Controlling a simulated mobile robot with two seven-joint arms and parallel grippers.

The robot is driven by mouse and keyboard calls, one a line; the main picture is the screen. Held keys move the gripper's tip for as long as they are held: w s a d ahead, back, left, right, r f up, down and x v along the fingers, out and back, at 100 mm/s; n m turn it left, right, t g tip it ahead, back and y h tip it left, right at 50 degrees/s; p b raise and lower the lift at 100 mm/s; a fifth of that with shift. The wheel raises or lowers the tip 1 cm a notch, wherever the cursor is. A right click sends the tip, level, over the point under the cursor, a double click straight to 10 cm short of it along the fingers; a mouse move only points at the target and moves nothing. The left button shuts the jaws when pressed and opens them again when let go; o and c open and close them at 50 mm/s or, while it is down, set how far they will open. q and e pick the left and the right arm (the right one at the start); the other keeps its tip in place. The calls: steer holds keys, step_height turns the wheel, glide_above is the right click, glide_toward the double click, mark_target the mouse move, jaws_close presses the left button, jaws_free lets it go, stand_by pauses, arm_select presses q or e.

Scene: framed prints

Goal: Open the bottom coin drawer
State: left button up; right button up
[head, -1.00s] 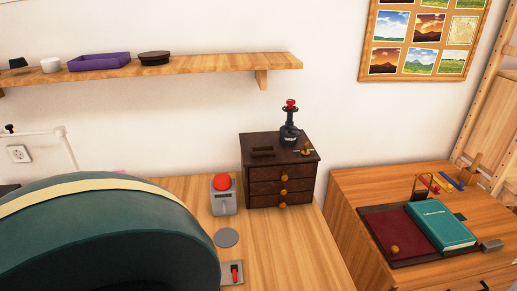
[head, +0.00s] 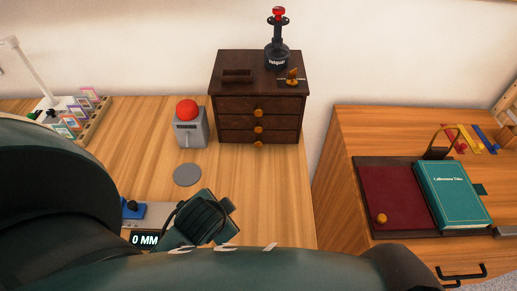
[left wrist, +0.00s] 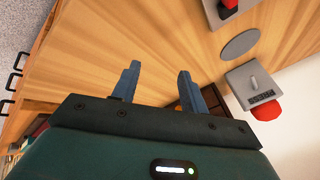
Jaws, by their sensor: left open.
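A dark brown chest (head: 225,105) stands on the wooden desk in the head view. It has three stacked drawers with round orange knobs, all seemingly shut. The bottom drawer (head: 238,137) has its knob (head: 258,145) near the desk surface. In the left wrist view my left gripper (left wrist: 157,76) is open, with nothing between its fingers. Behind its right finger a dark brown part of the chest (left wrist: 186,106) shows, mostly hidden. In the head view my left arm crosses the bottom of the picture, with the gripper's fingers hard to make out. My right gripper is not in view.
A grey box with a red button (head: 191,127) stands left of the chest, with a grey disc (head: 187,175) in front. A black joystick-like object (head: 278,40) and a small gold figure (head: 292,76) sit on the chest. A teal book (head: 450,195) lies on the right cabinet.

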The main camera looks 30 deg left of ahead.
mark_target(258, 144)
arm_select(q)
steer(key=w+m+t+y, duration=0.1)
steer(key=w+m, duration=0.1)
steer(key=w+a+m+t+y, duration=0.1)
steer(key=w+m, duration=0.2)
steer(key=w+a+m+t+y, duration=0.1)
steer(key=w+m, duration=0.1)
steer(key=shift+w+f+m+t+y, duration=0.15)
steer(key=shift+w+m+t+y, duration=0.15)
steer(key=w+d+m+t, duration=0.1)
steer(key=m, duration=0.2)
steer(key=w+d+m+t, duration=0.1)
steer(key=w+m+t, duration=0.1)
steer(key=m, duration=0.1)
steer(key=w+d+r+m+t, duration=0.1)
steer(key=w+m, duration=0.1)
steer(key=m, duration=0.1)
steer(key=shift+w+d, duration=0.15)
steer(key=shift+d, duration=0.1)
steer(key=shift+w+d+f+m+t, duration=0.1)
steer(key=shift+w+m+t, duration=0.2)
steer(key=x, duration=1.2)
steer(key=shift+w+f, duration=0.1)
steer(key=shift+w, duration=0.2)
steer(key=shift+c, duration=0.3)
jaws_close()
